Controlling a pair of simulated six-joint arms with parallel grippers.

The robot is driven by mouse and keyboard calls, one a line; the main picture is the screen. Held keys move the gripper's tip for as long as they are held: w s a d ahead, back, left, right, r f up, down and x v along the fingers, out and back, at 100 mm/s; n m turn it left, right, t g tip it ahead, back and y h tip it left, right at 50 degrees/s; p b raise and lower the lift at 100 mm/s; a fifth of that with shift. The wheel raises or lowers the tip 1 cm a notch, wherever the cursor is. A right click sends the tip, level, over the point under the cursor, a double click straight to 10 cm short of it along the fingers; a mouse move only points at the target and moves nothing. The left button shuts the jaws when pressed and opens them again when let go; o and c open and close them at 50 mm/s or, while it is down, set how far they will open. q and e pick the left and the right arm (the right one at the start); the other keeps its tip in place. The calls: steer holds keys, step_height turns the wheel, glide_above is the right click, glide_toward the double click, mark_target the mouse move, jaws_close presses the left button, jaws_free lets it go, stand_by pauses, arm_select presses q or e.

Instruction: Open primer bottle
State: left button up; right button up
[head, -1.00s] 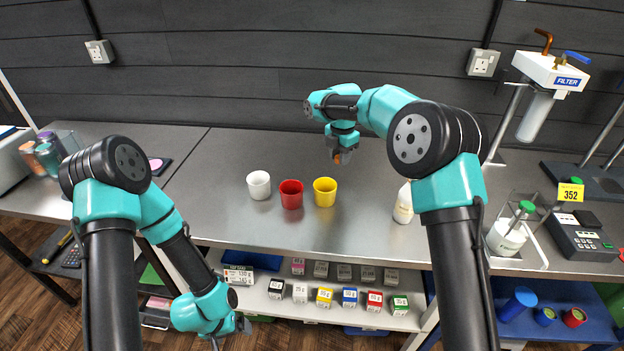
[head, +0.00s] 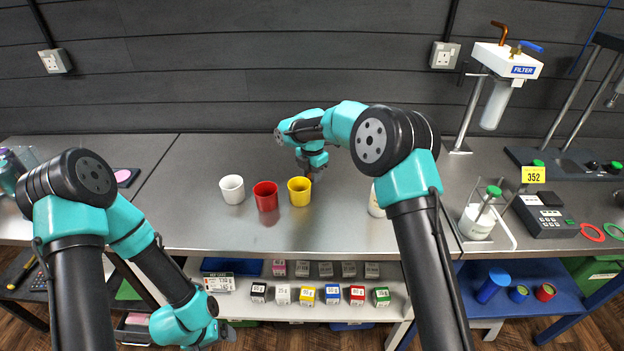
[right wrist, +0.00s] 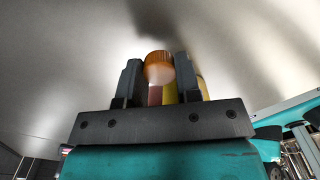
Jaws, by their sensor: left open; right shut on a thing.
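A whitish bottle (head: 376,203) stands upright on the bench, mostly hidden behind my right arm; its label and top cannot be made out. My right gripper (head: 316,175) is low over the bench behind the yellow cup, left of the bottle and apart from it. In the right wrist view its two fingers (right wrist: 159,80) are shut on an orange cap (right wrist: 159,67), round and translucent-looking. My left gripper (head: 228,334) is open and empty, hanging low in front of the bench by the under-shelf.
White (head: 232,189), red (head: 266,196) and yellow (head: 299,191) cups stand in a row on the bench. A beaker with a green-handled tool (head: 477,221) and a keypad device (head: 545,215) stand at right. The bench front between cups and bottle is clear.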

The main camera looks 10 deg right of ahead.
steer(key=shift+f, duration=1.05)
steer(key=shift+f, duration=0.2)
steer(key=o, duration=1)
steer(key=shift+r, duration=0.15)
step_height(320, 180, up, 12)
steer(key=shift+r, duration=0.1)
